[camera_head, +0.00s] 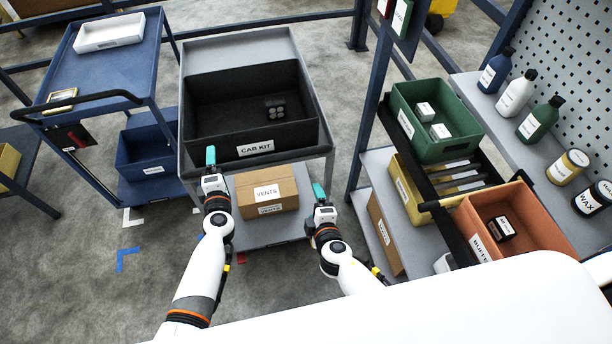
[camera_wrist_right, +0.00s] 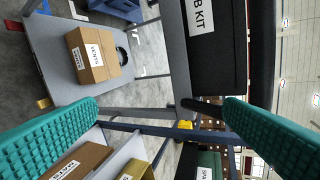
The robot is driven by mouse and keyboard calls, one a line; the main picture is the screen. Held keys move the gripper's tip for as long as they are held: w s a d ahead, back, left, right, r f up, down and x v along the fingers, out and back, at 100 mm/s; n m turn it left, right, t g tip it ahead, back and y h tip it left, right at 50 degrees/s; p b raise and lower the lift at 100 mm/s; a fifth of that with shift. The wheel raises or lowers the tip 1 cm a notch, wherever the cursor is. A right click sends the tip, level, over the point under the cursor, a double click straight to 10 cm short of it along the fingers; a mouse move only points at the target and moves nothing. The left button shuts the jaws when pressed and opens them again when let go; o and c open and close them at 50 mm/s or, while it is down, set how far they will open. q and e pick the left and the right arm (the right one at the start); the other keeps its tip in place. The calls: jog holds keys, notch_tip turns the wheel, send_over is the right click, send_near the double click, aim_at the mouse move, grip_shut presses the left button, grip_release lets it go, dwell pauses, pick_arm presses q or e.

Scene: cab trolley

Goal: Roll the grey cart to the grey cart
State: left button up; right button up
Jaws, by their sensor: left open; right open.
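The grey cart (camera_head: 236,48) stands in the middle of the head view, carrying a black bin labelled CAB KIT (camera_head: 254,148) on top and a cardboard VENTS box (camera_head: 266,190) on its lower shelf. A dark handle bar runs along its near edge. My left gripper (camera_head: 210,156) is open by the near left corner; whether it touches the handle is unclear. My right gripper (camera_head: 319,190) is open near the near right corner. In the right wrist view its teal fingers (camera_wrist_right: 160,116) are spread with nothing held, and the dark handle (camera_wrist_right: 263,65) shows beyond them.
A blue cart (camera_head: 130,65) with a white tray (camera_head: 108,33) stands at left. At right a rack holds a green bin (camera_head: 436,152), an orange bin (camera_head: 545,215) and bottles. Blue floor marks (camera_head: 127,255) lie on open floor at lower left.

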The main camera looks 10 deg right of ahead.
aim_at(299, 157)
jog(key=w+a+r+n+t, duration=0.2)
jog(key=w+r+t, duration=0.15)
jog(key=r, duration=0.65)
jog(key=shift+g, duration=0.35)
jog(key=w, duration=0.3)
jog(key=w+f, duration=0.1)
jog(key=w, duration=0.5)
jog(key=shift+f, duration=0.4)
pick_arm(q)
grip_shut()
pick_arm(e)
grip_shut()
